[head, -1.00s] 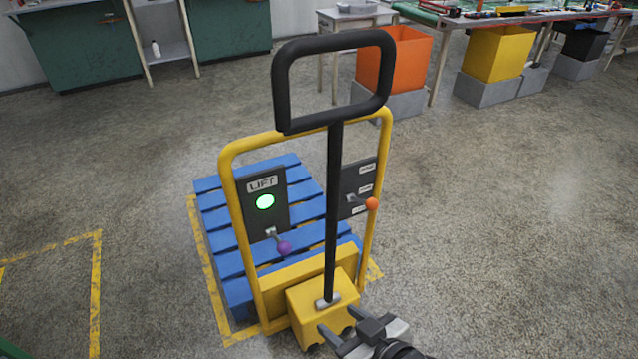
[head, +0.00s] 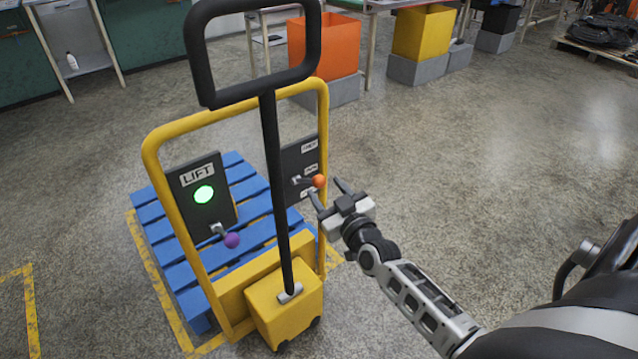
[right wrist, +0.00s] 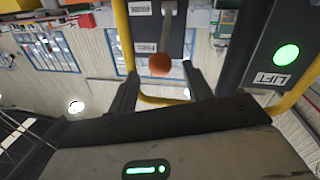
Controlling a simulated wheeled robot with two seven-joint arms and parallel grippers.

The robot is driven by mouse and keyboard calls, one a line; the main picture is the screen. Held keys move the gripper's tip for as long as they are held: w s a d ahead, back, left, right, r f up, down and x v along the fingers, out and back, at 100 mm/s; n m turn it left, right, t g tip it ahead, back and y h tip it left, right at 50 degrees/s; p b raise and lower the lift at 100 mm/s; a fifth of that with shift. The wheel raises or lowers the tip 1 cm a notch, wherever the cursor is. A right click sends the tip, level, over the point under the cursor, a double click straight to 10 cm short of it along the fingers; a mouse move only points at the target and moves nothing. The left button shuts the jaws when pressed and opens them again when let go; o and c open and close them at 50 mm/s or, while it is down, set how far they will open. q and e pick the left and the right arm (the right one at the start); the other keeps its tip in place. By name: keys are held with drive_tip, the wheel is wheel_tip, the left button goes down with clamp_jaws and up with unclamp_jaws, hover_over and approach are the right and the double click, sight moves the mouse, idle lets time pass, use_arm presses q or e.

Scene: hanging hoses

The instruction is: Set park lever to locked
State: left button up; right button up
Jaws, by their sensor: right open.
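The lever with an orange ball knob (head: 319,181) sticks out from the dark right-hand panel (head: 293,165) of the yellow pallet truck. That panel has several small white labels, too small to read surely. My right gripper (head: 325,192) is open, its fingers pointing at the orange knob. In the right wrist view the orange knob (right wrist: 160,64) appears between the two open fingertips (right wrist: 161,80), slightly beyond them; I see no grip on it. A second lever with a purple knob (head: 232,240) hangs below the LIFT panel (head: 201,192) and its lit green button. My left gripper is out of view.
The black steering handle (head: 272,170) rises in front of the panels, left of my right gripper. The yellow frame (head: 323,120) surrounds them. A blue pallet (head: 160,235) lies behind. Open floor is to the right; orange and yellow bins (head: 422,35) stand at the back.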

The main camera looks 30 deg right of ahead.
sight(322, 186)
drive_tip(key=w, duration=0.3)
drive_tip(key=shift+w+d, duration=0.25)
drive_tip(key=shift+w, duration=0.15)
drive_tip(key=shift+w+b, duration=0.3)
drive_tip(key=shift+c, duration=0.3)
